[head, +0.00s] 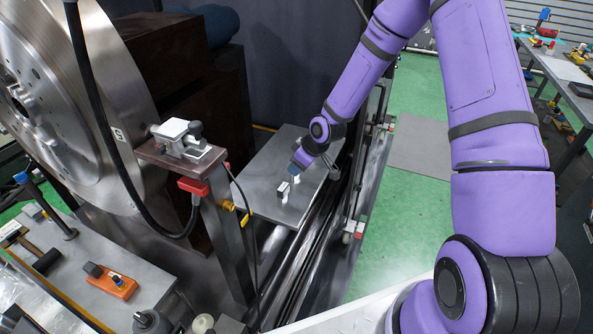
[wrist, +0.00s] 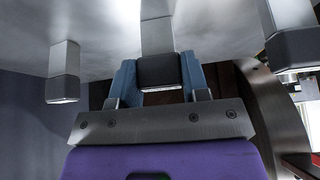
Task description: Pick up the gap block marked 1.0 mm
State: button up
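Three pale metal gap blocks with dark end caps show in the wrist view. The middle block (wrist: 160,70) lies between the two blue fingers of my gripper (wrist: 160,82), with no clear gap on either side. Another block (wrist: 63,72) is to the left and one (wrist: 290,30) is to the right, both apart from the fingers. In the head view my gripper (head: 299,172) is low over the grey metal plate (head: 262,188), with small blocks (head: 284,190) beside it. No marking is readable, so I cannot tell which block is the 1.0 mm one.
A post with a clamp-like metal fixture (head: 185,138) and a black cable stand left of the plate. A large steel disc (head: 60,95) is further left. A bench (head: 75,262) with a hammer and an orange tool is at lower left. Green floor (head: 415,205) is open on the right.

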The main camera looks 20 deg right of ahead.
jog(key=shift+c, duration=0.4)
jog(key=shift+r, duration=3)
